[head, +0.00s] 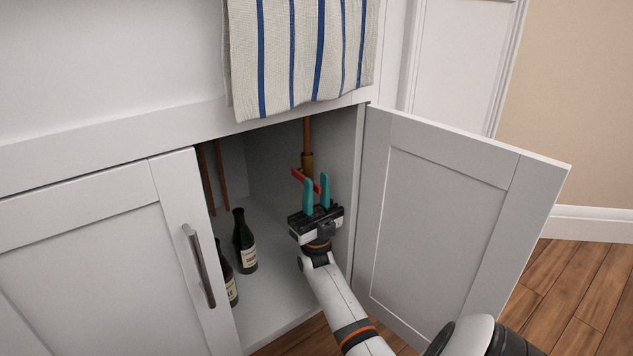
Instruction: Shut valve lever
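A red valve lever (301,180) sits on a copper pipe with a brass valve body (307,162) inside the open cabinet. The lever points out to the left and slightly up from behind my fingers. My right gripper (317,182) reaches into the cabinet with its two teal fingers pointing up and spread apart. The fingers are at the lever's right part, and part of the lever is hidden behind the left finger. I cannot tell whether they touch it. My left gripper is not in view.
The right cabinet door (440,220) stands open beside my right arm. The left door (100,265) is shut. Two dark bottles (244,242) stand on the cabinet floor left of my gripper. More copper pipes (213,178) run at the back left. A striped towel (300,50) hangs above the opening.

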